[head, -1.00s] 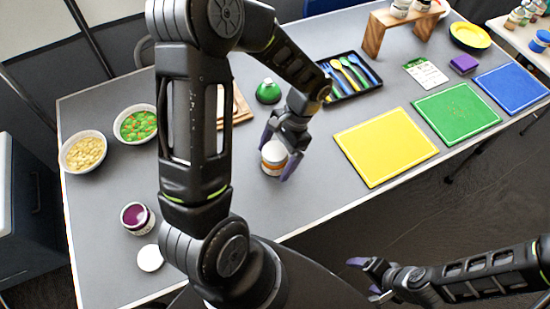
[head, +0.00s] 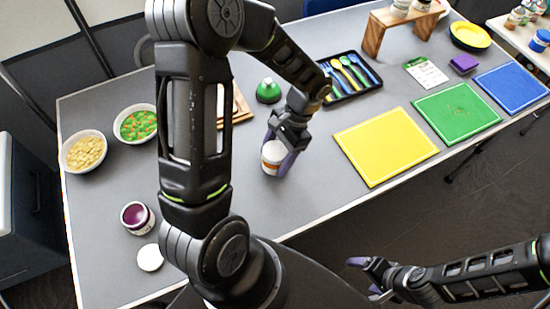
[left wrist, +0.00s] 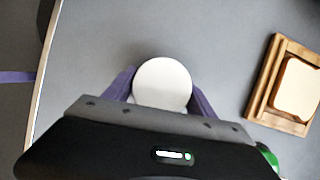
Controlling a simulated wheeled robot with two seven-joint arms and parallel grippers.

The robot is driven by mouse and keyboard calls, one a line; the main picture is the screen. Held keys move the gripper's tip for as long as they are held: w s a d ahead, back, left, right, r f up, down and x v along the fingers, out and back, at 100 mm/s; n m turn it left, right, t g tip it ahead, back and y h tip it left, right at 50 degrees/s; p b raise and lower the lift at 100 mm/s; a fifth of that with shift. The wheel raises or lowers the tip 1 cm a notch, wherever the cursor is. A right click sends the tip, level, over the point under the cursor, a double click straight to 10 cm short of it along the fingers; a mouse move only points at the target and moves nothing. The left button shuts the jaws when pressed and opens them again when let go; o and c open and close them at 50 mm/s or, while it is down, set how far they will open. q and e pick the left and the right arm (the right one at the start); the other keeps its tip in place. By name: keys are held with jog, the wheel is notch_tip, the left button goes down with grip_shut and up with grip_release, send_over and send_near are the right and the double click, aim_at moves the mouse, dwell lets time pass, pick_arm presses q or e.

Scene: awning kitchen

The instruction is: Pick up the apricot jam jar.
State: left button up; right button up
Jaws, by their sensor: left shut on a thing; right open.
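The jar with a white lid and an orange-and-white label (head: 273,158) stands upright at the middle of the grey table in the head view. In the left wrist view its round white lid (left wrist: 162,84) sits between the two purple fingers. My left gripper (head: 281,152) is shut on the jar from above and behind. The label is too small to read. My right gripper (head: 371,277) is open and empty, low in front of the table's edge.
An open jar of purple jam (head: 137,217) and a loose white lid (head: 150,257) are at the left front. Bowls (head: 84,152) stand further back. A green-topped item (head: 268,91), a cutlery tray (head: 349,77) and a yellow board (head: 386,146) surround the jar. A bread board (left wrist: 262,93) lies nearby.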

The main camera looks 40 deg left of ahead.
aim_at(275, 150)
pick_arm(q)
jog(key=c, duration=0.9)
jog(key=shift+r, duration=0.1)
notch_tip(275, 150, up, 10)
jog(key=shift+f, duration=0.1)
dwell(0.5)
